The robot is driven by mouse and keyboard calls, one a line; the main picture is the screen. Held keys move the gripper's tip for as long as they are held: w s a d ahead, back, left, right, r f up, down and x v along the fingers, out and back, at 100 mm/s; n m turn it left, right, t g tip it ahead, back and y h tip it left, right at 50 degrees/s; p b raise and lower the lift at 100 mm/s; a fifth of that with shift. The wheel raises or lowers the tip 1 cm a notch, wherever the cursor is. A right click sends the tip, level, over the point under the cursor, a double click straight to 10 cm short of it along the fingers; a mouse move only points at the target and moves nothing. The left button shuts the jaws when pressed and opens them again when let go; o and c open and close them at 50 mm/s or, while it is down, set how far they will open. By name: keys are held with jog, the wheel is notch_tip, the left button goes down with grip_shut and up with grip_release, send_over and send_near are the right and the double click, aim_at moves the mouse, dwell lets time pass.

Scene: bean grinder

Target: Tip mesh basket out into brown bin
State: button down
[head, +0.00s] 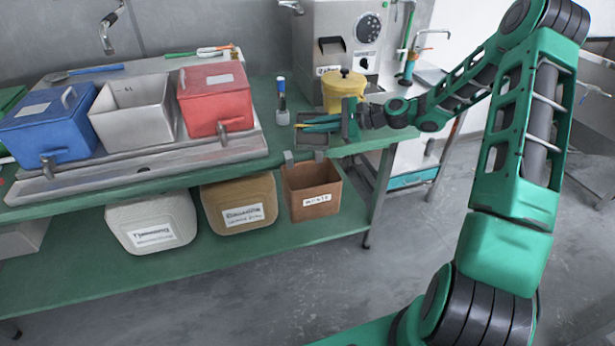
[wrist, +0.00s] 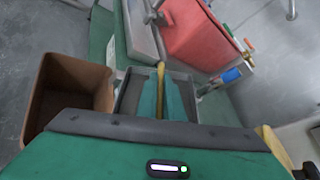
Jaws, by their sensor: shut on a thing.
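The brown bin (head: 312,199) with a white label sits open-topped at the right end of the lower shelf. It also shows at the left of the wrist view (wrist: 78,72). A small dark grey open container (head: 310,141), which looks like the mesh basket, is at the bench's front right edge, above the bin in the picture. Its mesh is too small to make out. My gripper (head: 322,123) is over it, its green fingers shut on a thin yellow piece that seems to be its handle (wrist: 161,70). The fingers hide much of the inside; I cannot tell its contents.
A yellow lidded pot (head: 343,91) stands close behind my gripper, before a grey machine (head: 330,40). A red bin (head: 214,98) and a blue-capped bottle (head: 282,101) are to the left. A tan tub (head: 238,205) stands beside the brown bin.

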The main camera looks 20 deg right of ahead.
aim_at(313, 146)
jog(key=shift+s+a+r+n, duration=0.2)
jog(key=shift+s+n, duration=0.2)
jog(key=shift+s, duration=0.25)
jog(key=shift+s+a+r+n+t+p, duration=0.25)
jog(key=shift+s+n+t+p, duration=0.3)
jog(key=shift+n+t+p, duration=0.1)
jog(key=shift+s+a+f+n+t, duration=0.1)
jog(key=shift+s+f+n+t, duration=0.15)
jog(key=shift+f+n, duration=0.1)
jog(key=shift+s+f+n, duration=0.15)
jog(key=shift+f+n, duration=0.05)
jog(key=shift+n, duration=0.1)
jog(key=shift+s, duration=0.1)
jog(key=shift+s+a+r+n+t+p, duration=0.2)
jog(key=shift+s+n+t+p, duration=0.15)
jog(key=shift+n+t, duration=0.35)
